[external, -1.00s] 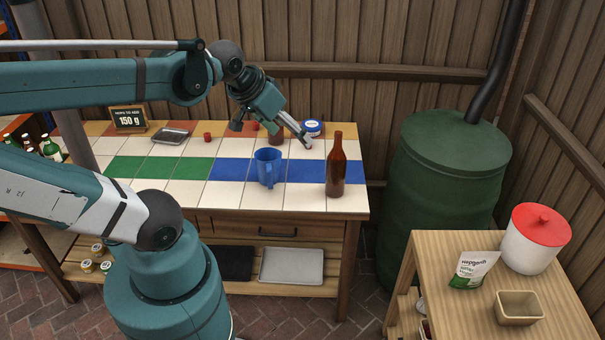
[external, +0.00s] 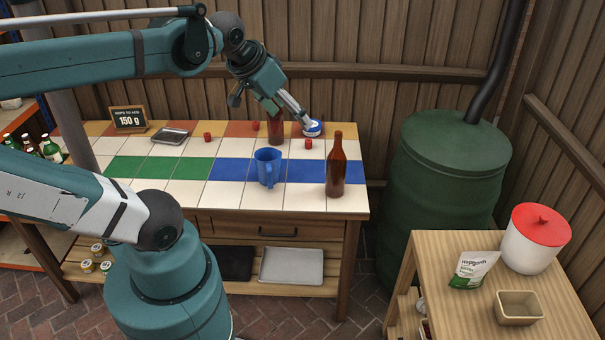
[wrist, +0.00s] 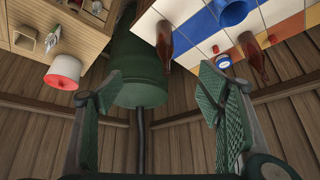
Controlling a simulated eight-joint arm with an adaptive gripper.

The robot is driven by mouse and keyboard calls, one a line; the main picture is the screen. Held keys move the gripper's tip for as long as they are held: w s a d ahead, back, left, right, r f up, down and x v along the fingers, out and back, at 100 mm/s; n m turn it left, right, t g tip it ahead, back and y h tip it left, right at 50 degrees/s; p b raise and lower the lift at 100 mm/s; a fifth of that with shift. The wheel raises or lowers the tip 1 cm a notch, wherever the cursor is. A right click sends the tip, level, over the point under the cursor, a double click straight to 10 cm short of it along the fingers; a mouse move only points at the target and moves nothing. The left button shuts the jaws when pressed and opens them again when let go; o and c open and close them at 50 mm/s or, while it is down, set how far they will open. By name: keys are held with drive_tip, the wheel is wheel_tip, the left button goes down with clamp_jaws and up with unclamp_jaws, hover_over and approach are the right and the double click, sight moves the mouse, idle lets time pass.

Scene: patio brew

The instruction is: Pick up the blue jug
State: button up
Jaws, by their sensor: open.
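The blue jug (external: 268,167) stands upright on the tiled counter, on the blue band of tiles, left of a brown bottle. In the wrist view the blue jug (wrist: 233,11) shows only in part at the top edge. My gripper (external: 272,108) is above the back of the counter, behind and higher than the jug, and apart from it. In the wrist view my gripper (wrist: 160,92) has its two fingers wide apart with nothing between them; the fence and the green barrel lie beyond.
A brown bottle (external: 336,166) stands right of the jug, and another brown bottle (external: 275,127) stands behind it. A blue-and-white tub (external: 313,128), red caps (external: 308,144) and a scale (external: 170,136) lie towards the back. The counter's front left is clear.

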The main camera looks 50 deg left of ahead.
drive_tip(key=w+a+m, duration=0.1)
drive_tip(key=a, duration=0.1)
drive_tip(key=m+g, duration=0.7)
drive_tip(key=m, duration=0.7)
hover_over(270, 159)
drive_tip(key=s+d, duration=0.3)
drive_tip(key=d, duration=0.1)
wheel_tip(270, 159, down, 29)
drive_tip(key=shift+w+r, duration=0.15)
drive_tip(key=shift+r, duration=0.05)
drive_tip(key=shift+f, duration=0.1)
drive_tip(key=shift+f+b, duration=0.4)
drive_tip(key=shift+f, duration=0.8)
drive_tip(key=shift+f, duration=0.1)
drive_tip(key=shift+a+f+b, duration=0.1)
drive_tip(key=shift+f+b, duration=0.6)
drive_tip(key=shift+f, duration=1.8)
